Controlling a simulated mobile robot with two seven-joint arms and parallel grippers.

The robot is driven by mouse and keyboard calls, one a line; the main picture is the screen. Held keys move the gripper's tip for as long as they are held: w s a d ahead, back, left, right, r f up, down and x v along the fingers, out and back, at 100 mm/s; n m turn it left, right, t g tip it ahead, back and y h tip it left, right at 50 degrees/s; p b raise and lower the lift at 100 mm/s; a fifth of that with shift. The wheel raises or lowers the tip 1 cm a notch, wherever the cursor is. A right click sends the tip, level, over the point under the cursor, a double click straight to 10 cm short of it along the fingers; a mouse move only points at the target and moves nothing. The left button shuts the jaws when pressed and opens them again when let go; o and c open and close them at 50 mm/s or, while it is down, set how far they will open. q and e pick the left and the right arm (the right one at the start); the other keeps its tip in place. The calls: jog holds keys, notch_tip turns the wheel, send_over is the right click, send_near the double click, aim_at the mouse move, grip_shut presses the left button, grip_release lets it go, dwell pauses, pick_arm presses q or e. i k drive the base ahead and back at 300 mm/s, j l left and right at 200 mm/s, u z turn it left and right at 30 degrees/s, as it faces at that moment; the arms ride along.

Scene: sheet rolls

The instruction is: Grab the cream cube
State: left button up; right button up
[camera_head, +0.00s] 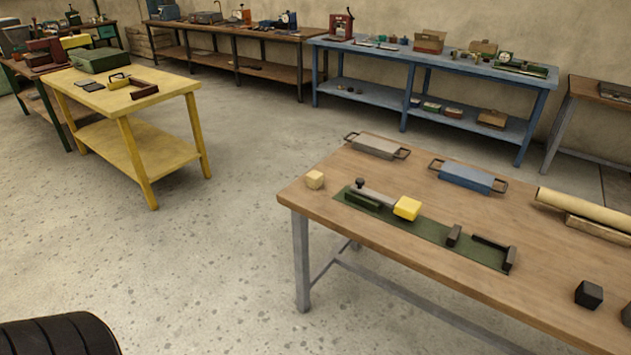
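The cream cube (314,179) sits on the brown wooden table (330,205), near its left corner. It stands apart from the green mat (430,240) to its right, and nothing covers it. Neither of my grippers shows in the head view.
The mat holds a bar fixture with a yellow block (407,208) and dark brackets. A grey handled block (377,146), a blue handled block (467,176), a cream roll (585,209) and a black cube (589,294) share the table. Open floor lies between it and the yellow table (165,85).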

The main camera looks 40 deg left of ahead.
aim_at(314, 179)
jog(key=i+j+u, duration=0.1)
jog(key=j, duration=0.3)
jog(key=i+j, duration=0.15)
jog(key=j, duration=0.25)
jog(key=i+j+u, duration=0.15)
jog(key=j, duration=0.25)
jog(key=i+j+u, duration=0.1)
jog(key=j, duration=0.3)
